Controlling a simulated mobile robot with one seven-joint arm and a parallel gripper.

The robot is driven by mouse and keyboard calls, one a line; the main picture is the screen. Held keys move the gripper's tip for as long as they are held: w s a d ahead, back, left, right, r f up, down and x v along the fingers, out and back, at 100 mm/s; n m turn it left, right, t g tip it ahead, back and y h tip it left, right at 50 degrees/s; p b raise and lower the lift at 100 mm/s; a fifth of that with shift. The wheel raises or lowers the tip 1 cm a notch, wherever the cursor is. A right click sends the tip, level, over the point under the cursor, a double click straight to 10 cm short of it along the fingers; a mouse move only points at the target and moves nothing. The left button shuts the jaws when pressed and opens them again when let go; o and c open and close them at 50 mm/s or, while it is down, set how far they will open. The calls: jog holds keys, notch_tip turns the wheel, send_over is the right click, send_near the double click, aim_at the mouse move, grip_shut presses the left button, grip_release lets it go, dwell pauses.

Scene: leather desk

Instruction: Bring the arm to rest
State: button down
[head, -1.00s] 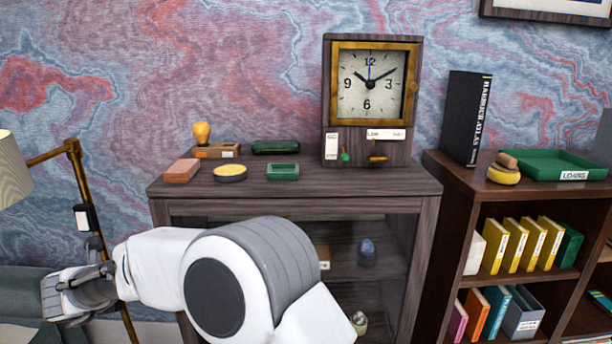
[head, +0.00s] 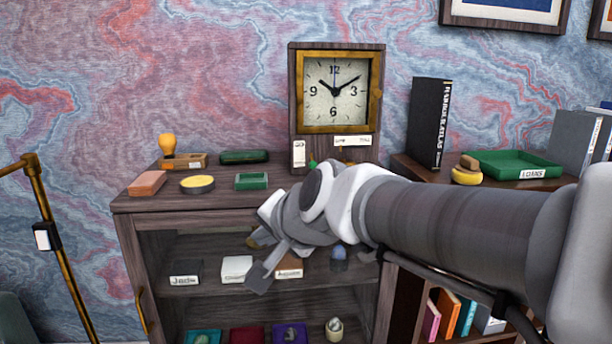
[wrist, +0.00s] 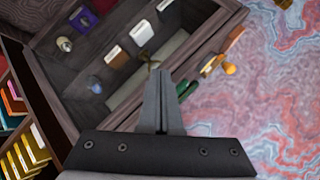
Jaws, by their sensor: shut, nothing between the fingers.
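My gripper (head: 258,262) is in front of the dark wooden cabinet in the head view, at the end of my arm, which reaches in from the right. In the wrist view, my gripper (wrist: 158,75) has its two fingers together with nothing between them. The fingers point toward the cabinet (wrist: 60,98), which appears tilted in that view. In the head view, my arm hides part of the cabinet (head: 128,205) and the bookshelf.
On the cabinet top are a clock (head: 335,92), a stamp (head: 168,150), a brick-like block (head: 147,183), a yellow tin (head: 197,184) and green boxes. A green tray (head: 510,165) lies on the bookshelf at right. A brass lamp stand (head: 60,250) stands at left.

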jog(key=s+d+f+n+g+h, duration=0.25)
jog(key=s+d+f, duration=0.25)
jog(key=s+d, duration=0.5)
jog(key=s+d+f+n+g+h, duration=0.1)
jog(key=s+d+f+n+h, duration=0.25)
jog(key=s+d, duration=0.6)
notch_tip(320, 180, up, 14)
jog(key=w+d+p, duration=0.1)
jog(key=w+p, duration=0.1)
jog(key=p, duration=1.2)
jog(key=shift+w+f, duration=0.15)
jog(key=shift+w, duration=0.2)
